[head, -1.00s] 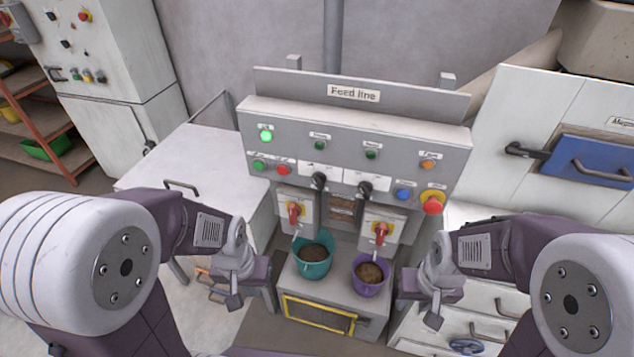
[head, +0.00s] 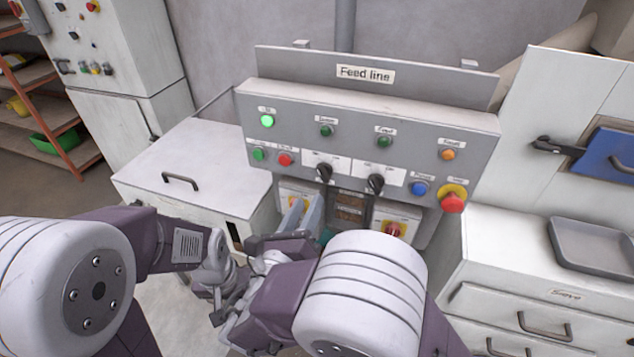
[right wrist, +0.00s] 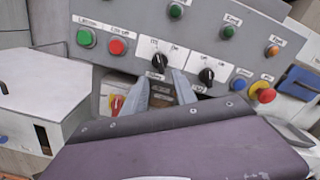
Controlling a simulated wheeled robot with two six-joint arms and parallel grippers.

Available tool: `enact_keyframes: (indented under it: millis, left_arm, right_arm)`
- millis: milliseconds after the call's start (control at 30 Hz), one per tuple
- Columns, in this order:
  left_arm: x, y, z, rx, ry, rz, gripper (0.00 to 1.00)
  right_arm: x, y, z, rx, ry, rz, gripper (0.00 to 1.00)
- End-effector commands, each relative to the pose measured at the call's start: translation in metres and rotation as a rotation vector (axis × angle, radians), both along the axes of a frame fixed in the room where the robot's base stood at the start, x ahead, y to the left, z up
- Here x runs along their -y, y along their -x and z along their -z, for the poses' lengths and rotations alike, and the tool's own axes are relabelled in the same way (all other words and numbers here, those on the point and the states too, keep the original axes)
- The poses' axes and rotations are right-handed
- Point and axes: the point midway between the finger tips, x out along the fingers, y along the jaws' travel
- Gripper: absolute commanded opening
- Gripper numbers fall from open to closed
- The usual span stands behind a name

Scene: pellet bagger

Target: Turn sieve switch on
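The feed line panel (head: 300,100) has two black rotary switches on white plates: a left one (head: 325,172) and a right one (head: 376,183). Their small labels are too blurred to tell which is the sieve switch. Both also show in the right wrist view, left (right wrist: 158,62) and right (right wrist: 206,75). My right gripper (right wrist: 160,82) has its two fingers apart with nothing between them, just below and in front of the left switch. It also shows in the head view (head: 302,215). My left gripper (head: 228,305) hangs low at the left; its fingers are unclear.
One lamp (head: 267,121) glows green; two other green lamps are dark. A red emergency button (head: 452,200), blue button (head: 418,188) and green and red buttons flank the switches. A red-handled switch (head: 393,230) sits below. My right arm hides the pots.

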Motion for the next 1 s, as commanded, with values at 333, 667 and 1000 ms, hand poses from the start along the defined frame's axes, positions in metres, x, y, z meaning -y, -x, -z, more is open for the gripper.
enact_keyframes:
  millis: [333, 667, 1000]
  left_arm:
    - [0.000, 0.000, -0.012, 0.000, 0.000, 0.000, 0.00]
    - [0.000, 0.000, -0.014, 0.000, 0.000, 0.000, 0.00]
    - [0.000, 0.000, -0.014, 0.000, 0.000, 0.000, 0.00]
  right_arm:
    - [0.023, -0.061, -0.001, -0.004, -0.001, 0.009, 0.34]
    - [0.029, -0.085, 0.001, -0.003, -0.003, 0.005, 0.34]
    - [0.029, -0.085, 0.001, -0.004, -0.004, 0.004, 0.00]
